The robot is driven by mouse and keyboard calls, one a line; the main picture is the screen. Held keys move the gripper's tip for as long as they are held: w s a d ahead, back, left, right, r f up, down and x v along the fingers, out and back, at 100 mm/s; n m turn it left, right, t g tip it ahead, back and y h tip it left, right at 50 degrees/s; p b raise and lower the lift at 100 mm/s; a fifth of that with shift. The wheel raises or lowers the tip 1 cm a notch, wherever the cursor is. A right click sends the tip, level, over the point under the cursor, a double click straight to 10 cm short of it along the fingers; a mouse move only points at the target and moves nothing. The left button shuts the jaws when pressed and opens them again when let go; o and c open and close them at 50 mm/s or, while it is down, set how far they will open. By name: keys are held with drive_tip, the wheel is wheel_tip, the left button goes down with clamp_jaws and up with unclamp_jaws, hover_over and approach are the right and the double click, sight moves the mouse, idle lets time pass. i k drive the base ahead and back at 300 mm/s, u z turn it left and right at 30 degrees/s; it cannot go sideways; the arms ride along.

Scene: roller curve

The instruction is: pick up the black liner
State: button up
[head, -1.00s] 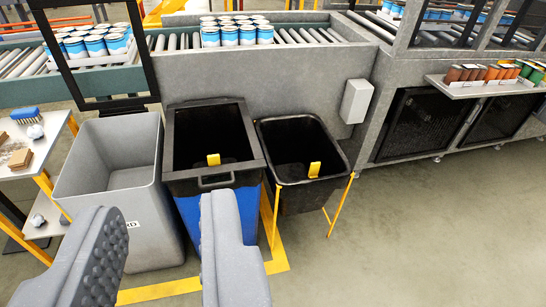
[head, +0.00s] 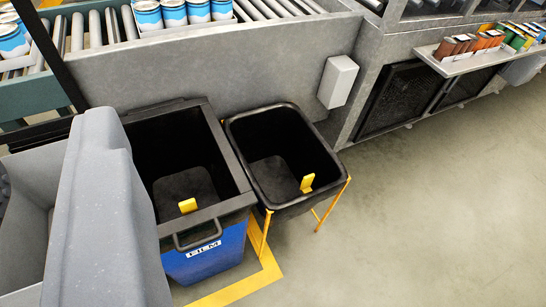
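A black liner (head: 284,198) with an open top sits in a yellow-legged stand, right of the blue bin; a yellow tab (head: 307,184) rises inside it. The blue bin (head: 205,262), labelled FILM, also has a black rim and dark inside, with another yellow tab (head: 188,205). I cannot tell for sure which black piece the task names. My gripper (head: 50,155) is open and empty at the left. Its right finger is large in view and its left finger barely shows at the edge. It is left of both black openings and covers part of the blue bin.
A grey bin (head: 25,235) stands at the far left, mostly hidden by my gripper. Behind runs a roller conveyor (head: 85,28) with cans in a tray. A white box (head: 338,81) is on the grey wall. The floor (head: 430,220) at right is clear.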

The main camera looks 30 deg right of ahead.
sight(289, 167)
drive_tip(key=z, duration=0.3)
drive_tip(key=i, duration=1.35)
drive_tip(key=z, duration=0.3)
